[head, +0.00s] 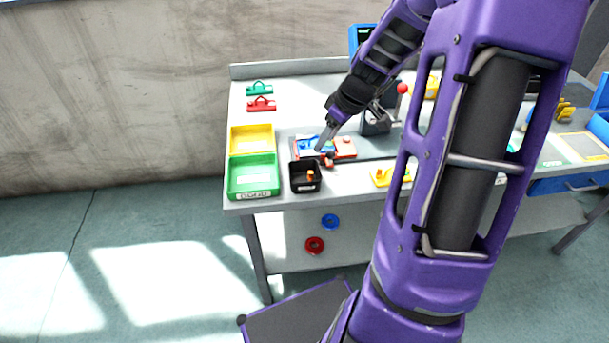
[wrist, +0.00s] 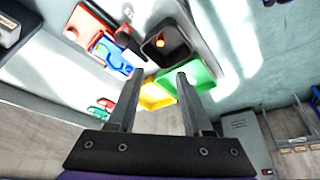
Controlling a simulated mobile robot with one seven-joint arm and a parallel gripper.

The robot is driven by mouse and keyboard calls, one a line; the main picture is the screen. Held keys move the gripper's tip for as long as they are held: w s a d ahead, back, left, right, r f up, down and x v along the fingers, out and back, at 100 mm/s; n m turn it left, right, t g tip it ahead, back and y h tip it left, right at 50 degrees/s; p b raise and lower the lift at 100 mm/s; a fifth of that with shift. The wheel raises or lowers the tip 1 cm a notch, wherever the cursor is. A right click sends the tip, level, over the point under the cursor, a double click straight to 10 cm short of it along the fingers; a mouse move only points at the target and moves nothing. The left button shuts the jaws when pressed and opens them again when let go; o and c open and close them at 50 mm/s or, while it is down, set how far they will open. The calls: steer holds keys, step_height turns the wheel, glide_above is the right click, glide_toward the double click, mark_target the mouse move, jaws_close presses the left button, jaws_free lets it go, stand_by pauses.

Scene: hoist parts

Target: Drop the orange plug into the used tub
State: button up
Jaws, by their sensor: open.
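The orange plug (head: 310,175) is inside the small black tub (head: 292,180) at the front of the bench. The wrist view also shows the plug (wrist: 160,43) in the black tub (wrist: 180,48). The black tub's label is too small to read. My gripper (head: 321,148) is open and empty, behind and a little right of the black tub, above the blue and red parts. In the wrist view its two fingers (wrist: 156,75) are apart with nothing between them.
A green tub (head: 253,190) and a yellow tub (head: 251,138) stand left of the black tub. A grey stand with a red-knobbed lever (head: 402,88) is right of my gripper.

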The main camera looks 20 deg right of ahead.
steer(key=v, duration=0.7)
steer(key=shift+r, duration=0.15)
